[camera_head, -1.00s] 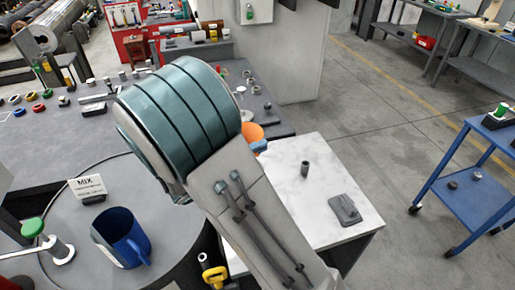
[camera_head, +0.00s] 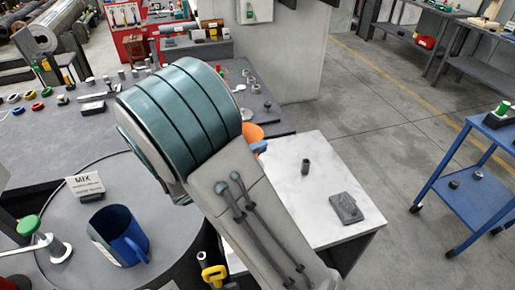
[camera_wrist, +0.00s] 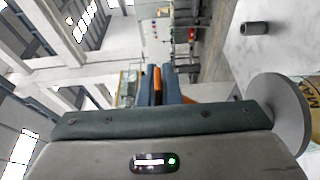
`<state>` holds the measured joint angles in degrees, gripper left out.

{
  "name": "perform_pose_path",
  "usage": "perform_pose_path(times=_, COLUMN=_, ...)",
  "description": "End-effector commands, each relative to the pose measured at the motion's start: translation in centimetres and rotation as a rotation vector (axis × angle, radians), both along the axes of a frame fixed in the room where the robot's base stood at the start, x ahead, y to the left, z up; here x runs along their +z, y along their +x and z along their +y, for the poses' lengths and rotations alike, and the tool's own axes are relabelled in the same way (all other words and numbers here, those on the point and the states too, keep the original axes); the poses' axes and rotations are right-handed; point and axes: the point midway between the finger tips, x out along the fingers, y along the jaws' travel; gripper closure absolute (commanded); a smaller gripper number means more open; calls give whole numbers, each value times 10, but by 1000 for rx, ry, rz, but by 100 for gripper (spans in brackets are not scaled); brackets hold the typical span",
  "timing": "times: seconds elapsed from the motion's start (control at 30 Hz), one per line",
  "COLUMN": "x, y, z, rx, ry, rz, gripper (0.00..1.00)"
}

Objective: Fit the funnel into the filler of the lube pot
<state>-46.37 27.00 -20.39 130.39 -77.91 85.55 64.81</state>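An orange piece, apparently the funnel (camera_head: 252,131), shows just past my arm in the head view, mostly hidden behind it. In the wrist view, a strip of orange (camera_wrist: 157,84) sits between the two dark blue fingers of my gripper (camera_wrist: 160,86), which look shut on it. The funnel's spout is not visible. I cannot make out the lube pot or its filler for certain. A blue open-topped jug (camera_head: 117,236) with a handle stands on the round grey top at the lower left, apart from my gripper.
A white-topped table (camera_head: 330,225) holds a small dark cylinder (camera_head: 306,166) and a flat grey block (camera_head: 346,208). A MIX sign (camera_head: 86,185) stands behind the jug. A green-knobbed fitting (camera_head: 30,226) is at the left. A blue cart (camera_head: 470,180) stands right, beyond open floor.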

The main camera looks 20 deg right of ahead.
Motion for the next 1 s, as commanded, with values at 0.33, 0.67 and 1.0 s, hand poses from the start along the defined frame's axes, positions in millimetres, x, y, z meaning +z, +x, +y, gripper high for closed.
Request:
perform_pose_path(times=0.33, x=-10, y=0, z=0, rx=0, ry=0, rz=0, gripper=100)
perform_pose_path(times=0.67, x=-18, y=0, z=0, rx=0, ry=0, rz=0, gripper=100)
perform_pose_path(times=1.0, x=-27, y=0, z=0, rx=0, ry=0, rz=0, gripper=100)
